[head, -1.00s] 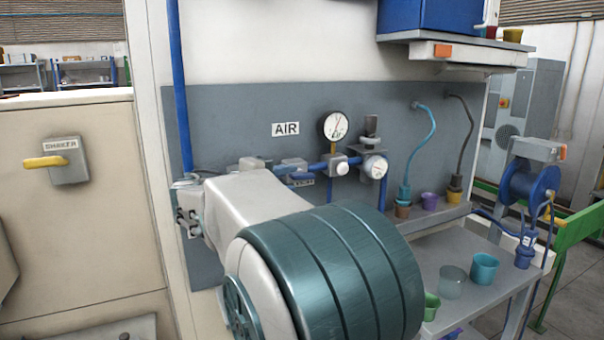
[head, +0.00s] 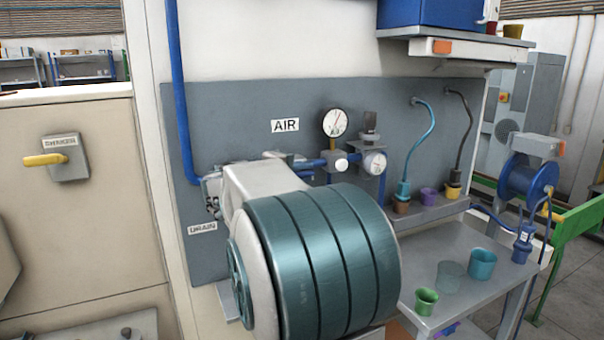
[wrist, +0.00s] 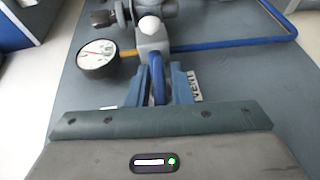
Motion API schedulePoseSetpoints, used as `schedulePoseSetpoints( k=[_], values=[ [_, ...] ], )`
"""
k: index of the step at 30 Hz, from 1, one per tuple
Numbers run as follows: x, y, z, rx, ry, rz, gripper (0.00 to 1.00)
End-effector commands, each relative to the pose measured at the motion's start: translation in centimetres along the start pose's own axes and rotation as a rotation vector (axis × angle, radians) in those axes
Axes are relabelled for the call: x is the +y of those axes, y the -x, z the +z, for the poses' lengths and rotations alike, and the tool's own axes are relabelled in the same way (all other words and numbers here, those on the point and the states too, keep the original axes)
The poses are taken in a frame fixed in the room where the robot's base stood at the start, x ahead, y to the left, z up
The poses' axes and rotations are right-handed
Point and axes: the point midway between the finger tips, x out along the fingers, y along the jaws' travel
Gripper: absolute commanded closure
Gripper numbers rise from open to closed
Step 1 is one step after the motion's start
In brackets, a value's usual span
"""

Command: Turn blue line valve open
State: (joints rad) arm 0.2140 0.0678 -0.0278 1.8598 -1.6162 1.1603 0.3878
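The blue air line (head: 177,95) runs down the grey panel and then along it past the AIR label, toward a round white gauge (head: 335,122). In the head view my arm hides most of the valve area and my gripper's fingertips. In the wrist view my gripper (wrist: 160,82) has its two blue-grey fingers on either side of a narrow blue handle (wrist: 157,80), below a grey fitting with a white round cap (wrist: 150,26). Whether the fingers press on the handle is not clear. The gauge (wrist: 97,58) is left of the handle and a VENT label (wrist: 195,85) is right.
A second gauge (head: 375,163) and regulator sit right of the first. A DRAIN label (head: 202,228) is low on the panel. Several cups stand on the grey bench (head: 440,250) at right. A blue hose reel (head: 528,180) is beyond it. A SHAKER lever (head: 45,160) is left.

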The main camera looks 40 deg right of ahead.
Motion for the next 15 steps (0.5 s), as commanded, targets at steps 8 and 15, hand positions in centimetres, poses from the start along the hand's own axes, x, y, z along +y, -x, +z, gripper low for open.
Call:
schedulePoseSetpoints(
  k=[8, 15],
  values=[
    [-0.56, -0.04, -0.02, 0.002, 0.019, 0.044, 1.0],
    [-0.35, -0.01, -0.01, 0.001, 0.044, 0.107, 1.0]
  ],
)
